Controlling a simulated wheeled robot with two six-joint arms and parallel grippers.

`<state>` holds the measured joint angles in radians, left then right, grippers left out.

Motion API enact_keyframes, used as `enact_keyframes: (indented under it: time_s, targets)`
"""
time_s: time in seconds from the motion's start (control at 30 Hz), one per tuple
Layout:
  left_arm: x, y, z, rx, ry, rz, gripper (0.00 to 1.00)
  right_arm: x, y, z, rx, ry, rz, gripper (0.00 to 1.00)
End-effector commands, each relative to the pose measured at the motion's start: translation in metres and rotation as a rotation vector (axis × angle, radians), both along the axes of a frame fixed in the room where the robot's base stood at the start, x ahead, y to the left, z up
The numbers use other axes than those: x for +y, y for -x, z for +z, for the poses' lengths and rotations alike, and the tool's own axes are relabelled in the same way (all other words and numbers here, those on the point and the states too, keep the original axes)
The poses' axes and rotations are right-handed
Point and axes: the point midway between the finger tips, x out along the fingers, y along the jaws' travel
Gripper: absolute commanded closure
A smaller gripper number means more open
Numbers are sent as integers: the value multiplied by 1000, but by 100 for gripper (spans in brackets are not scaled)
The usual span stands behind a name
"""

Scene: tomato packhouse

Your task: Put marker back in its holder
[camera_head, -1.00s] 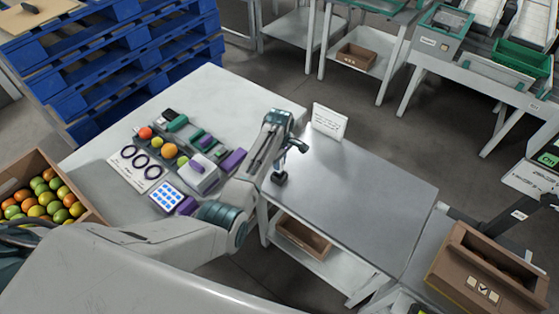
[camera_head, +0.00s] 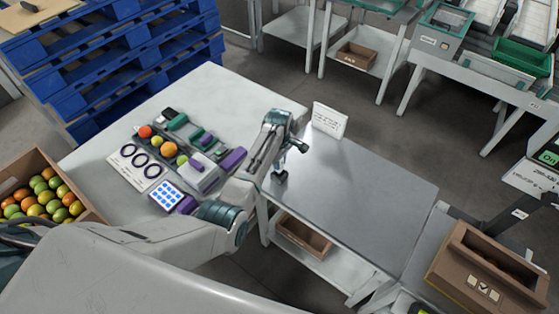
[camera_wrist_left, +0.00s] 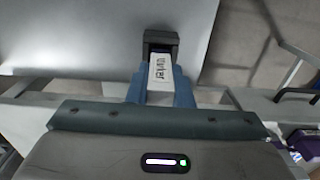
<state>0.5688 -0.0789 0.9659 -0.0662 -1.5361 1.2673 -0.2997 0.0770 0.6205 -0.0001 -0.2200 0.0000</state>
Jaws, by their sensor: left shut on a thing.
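The marker (camera_wrist_left: 161,75) is white with its name printed along it, seen in the left wrist view. My left gripper (camera_head: 287,160) is shut on it, with blue fingers on both sides in the left wrist view (camera_wrist_left: 160,92). The dark, block-like holder (camera_wrist_left: 160,38) is straight ahead of the fingers, and the marker's far end reaches its opening. I cannot tell how deep the marker sits in it. In the head view the holder (camera_head: 280,178) stands near the left edge of the grey table, just under the gripper. My right gripper is not in view.
A white sign (camera_head: 329,120) stands behind the gripper. The grey table (camera_head: 370,200) is clear to the right. The white table (camera_head: 105,143) on the left carries fruit, purple and green items and a blue-patterned pad (camera_head: 166,195). A fruit crate (camera_head: 90,213) is at far left.

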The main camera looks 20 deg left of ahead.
Motion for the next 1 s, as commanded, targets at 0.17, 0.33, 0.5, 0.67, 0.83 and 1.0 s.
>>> enact_keyframes:
  time_s: [0.17, 0.33, 0.5, 0.67, 0.83, 1.0]
  targets:
    - [0, 0, -4, 0, 0, 0, 100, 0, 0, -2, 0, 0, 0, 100]
    - [0, 0, -8, 0, 0, 0, 100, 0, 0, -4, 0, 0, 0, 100]
    - [0, 0, -11, 0, 0, 0, 100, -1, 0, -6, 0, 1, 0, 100]
    - [0, 0, -14, 0, 0, 0, 100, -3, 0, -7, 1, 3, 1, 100]
    - [0, 0, -18, 0, 0, 0, 100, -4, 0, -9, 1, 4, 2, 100]
    - [0, 0, -21, 0, 0, 0, 100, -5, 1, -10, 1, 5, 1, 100]
